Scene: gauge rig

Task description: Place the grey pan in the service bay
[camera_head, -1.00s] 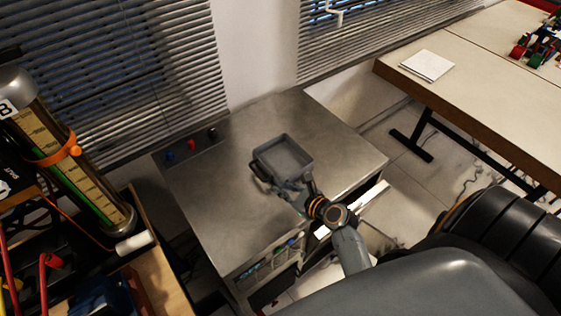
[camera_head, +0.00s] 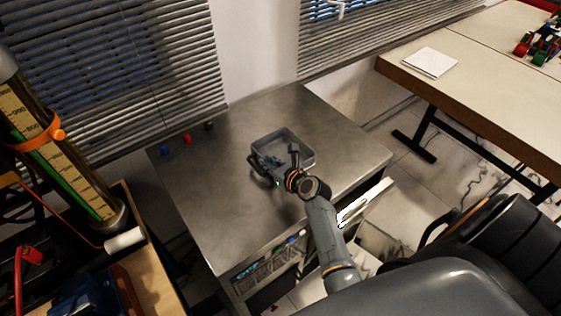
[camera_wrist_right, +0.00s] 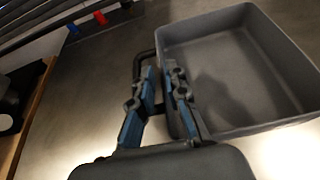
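The grey pan (camera_head: 288,137), a shallow rectangular tray with a dark loop handle (camera_head: 258,170), sits upright on the steel cabinet top (camera_head: 225,215). My right gripper (camera_head: 276,164) is at the pan's handle side and partly covers it. In the right wrist view, the gripper's two blue-grey fingers (camera_wrist_right: 160,80) stand apart. The left finger overlaps the dark handle (camera_wrist_right: 143,60), and the right one overlaps the near wall of the pan (camera_wrist_right: 245,75). I cannot tell whether they touch. The cabinet has a front opening (camera_head: 268,264); I cannot tell if this is the service bay. My left gripper is not in view.
Blue, red and dark knobs (camera_head: 187,138) line the cabinet's back left. A gauge column (camera_head: 55,155) and bench equipment stand at the left. A pale table with a white pad (camera_head: 430,62) is at the right. A white panel (camera_head: 365,203) sticks out at the cabinet front.

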